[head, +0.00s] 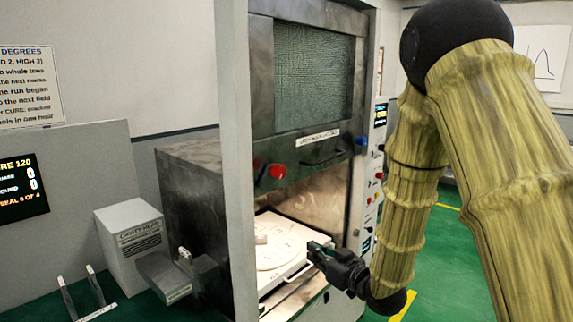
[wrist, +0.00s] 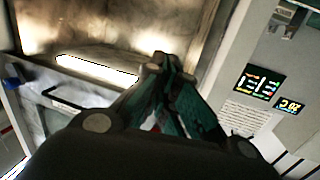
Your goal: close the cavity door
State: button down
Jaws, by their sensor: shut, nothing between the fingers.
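The cavity door (head: 313,75) is a metal-framed panel with a mesh window. In the head view it stands raised over the open cavity, with a label and a dark handle (head: 322,157) along its lower edge. Below it, a white tray (head: 285,245) with a small pale block (head: 261,238) shows in the cavity opening. My gripper (head: 318,250) is shut and empty, in front of the tray's right side and below the door. In the wrist view my gripper (wrist: 165,68) has its fingertips together before a brown metal surface; whether they touch anything is unclear.
A control panel (head: 379,180) with knobs stands right of the opening; its displays (wrist: 258,82) show in the wrist view. A grey post (head: 234,160) stands in front on the left. A grey box (head: 130,240) and a metal rack (head: 88,297) lie further left.

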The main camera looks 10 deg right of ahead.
notch_tip(320, 180, up, 25)
jog(key=s+a+n+t+y, duration=0.1)
jog(key=n+y, duration=0.4)
jog(key=y, duration=0.2)
jog(key=w+a+p, duration=0.6)
jog(key=w+p, duration=0.1)
jog(key=shift+f+n+p, duration=0.25)
jog(key=shift+n+p, duration=0.05)
jog(key=shift+d, duration=0.2)
jog(key=shift+w+f, duration=0.1)
jog(key=shift+f, duration=0.05)
